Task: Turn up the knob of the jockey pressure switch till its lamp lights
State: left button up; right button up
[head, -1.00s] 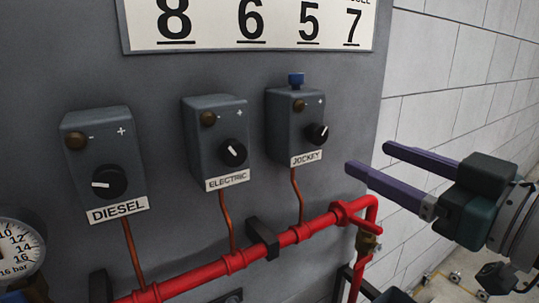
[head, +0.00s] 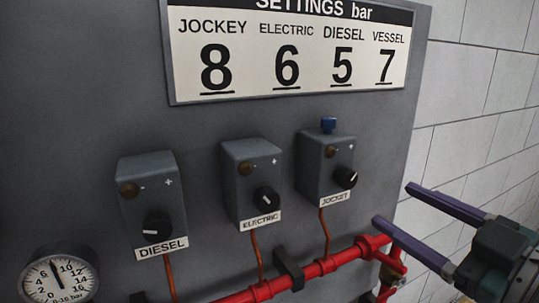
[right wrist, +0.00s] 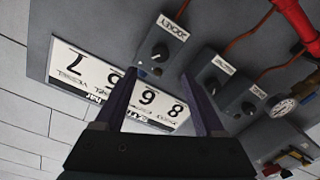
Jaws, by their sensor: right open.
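The jockey pressure switch (head: 318,170) is a grey box on the panel, labelled JOCKEY, the rightmost of three. Its black knob (head: 346,177) has a white pointer line aimed up and right. Its lamp (head: 331,151) looks dull brown and unlit. In the right wrist view the jockey knob (right wrist: 160,53) shows beyond and between the fingertips (right wrist: 160,77). My left gripper is not in view.
The electric switch (head: 243,180) and diesel switch (head: 140,205) stand to the left. A settings plate (head: 290,65) hangs above. A red pipe (head: 300,276) with copper tubes runs below, and a gauge (head: 60,280) is at lower left. Right of the panel is a white wall.

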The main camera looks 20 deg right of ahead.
aim_at(351, 181)
jog(key=w, duration=0.6)
jog(key=w+a, duration=0.1)
jog(key=w, duration=0.2)
jog(key=shift+w+f, duration=0.1)
jog(key=shift+w, duration=0.3)
grip_shut()
